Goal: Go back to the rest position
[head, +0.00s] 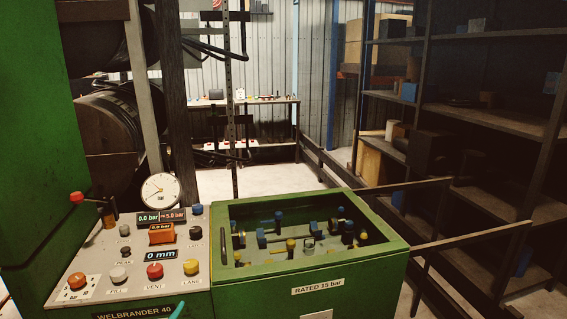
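Neither of my grippers can be made out in the head view. A small teal piece (178,310) shows at the bottom edge, in front of the machine; I cannot tell what it belongs to. The green machine has a sloped control panel (80,262) with red, white, yellow and orange knobs. A round gauge (160,190) stands above its displays, which read 0.0 bar, 5.0 bar and 0 mm. Right of the panel is an open-topped green box (350,280) labelled "RATED 15 bar", with blue and yellow fittings inside.
A tall green cabinet (30,150) rises at the left, with a red-knobbed lever (92,203) beside the panel. Dark shelves (490,120) with boxes stand at the right, behind a rail (450,237). A bench (270,101) stands at the back. Pale floor (275,180) is clear behind the box.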

